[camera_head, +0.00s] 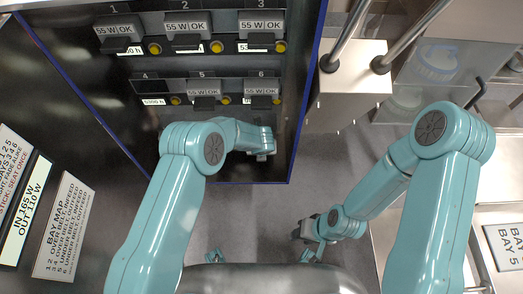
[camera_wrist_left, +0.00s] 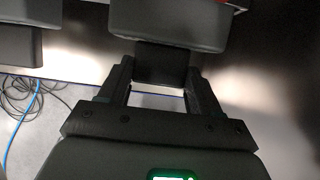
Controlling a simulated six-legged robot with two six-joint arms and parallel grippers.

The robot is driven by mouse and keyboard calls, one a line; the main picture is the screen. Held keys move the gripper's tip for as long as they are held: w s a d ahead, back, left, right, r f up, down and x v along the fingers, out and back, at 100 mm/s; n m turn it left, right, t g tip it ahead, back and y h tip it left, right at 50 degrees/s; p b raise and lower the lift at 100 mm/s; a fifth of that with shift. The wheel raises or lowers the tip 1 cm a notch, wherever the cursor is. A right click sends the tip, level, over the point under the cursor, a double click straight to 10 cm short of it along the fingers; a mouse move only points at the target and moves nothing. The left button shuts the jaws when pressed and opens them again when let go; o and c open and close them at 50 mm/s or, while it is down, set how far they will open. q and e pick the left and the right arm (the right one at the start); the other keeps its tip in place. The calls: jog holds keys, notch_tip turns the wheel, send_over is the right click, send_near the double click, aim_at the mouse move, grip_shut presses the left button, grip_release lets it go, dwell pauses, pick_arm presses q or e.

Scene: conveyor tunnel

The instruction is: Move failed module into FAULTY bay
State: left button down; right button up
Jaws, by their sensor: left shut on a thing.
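A dark rack (camera_head: 207,62) with numbered bays fills the upper middle of the head view. Grey modules reading 55 W OK sit in bays 1 (camera_head: 115,31), 2 (camera_head: 187,24), 3 (camera_head: 261,23), 5 (camera_head: 203,88) and 6 (camera_head: 262,87). Bay 4 (camera_head: 146,87) looks dark, with no module face showing. My left gripper (camera_head: 264,148) is below bay 6. In the left wrist view its fingers are shut on the dark handle (camera_wrist_left: 160,66) of a grey module (camera_wrist_left: 170,22). I see no failed or FAULTY label. My right gripper (camera_head: 303,236) is low, away from the rack; its finger gap is unclear.
A bay map sign (camera_head: 64,226) and a power sign (camera_head: 27,208) stand at left. A pale box with metal rails (camera_head: 349,88) stands right of the rack. Cables (camera_wrist_left: 22,95) lie at left in the wrist view. Grey floor (camera_head: 330,160) is open between the arms.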

pick_arm(q)
jog(key=shift+c, duration=0.7)
grip_release()
jog(key=shift+r, duration=0.1)
jog(key=p+v, duration=0.1)
jog(key=v, duration=0.6)
jog(key=shift+r, duration=0.2)
jog(key=shift+s, duration=0.15)
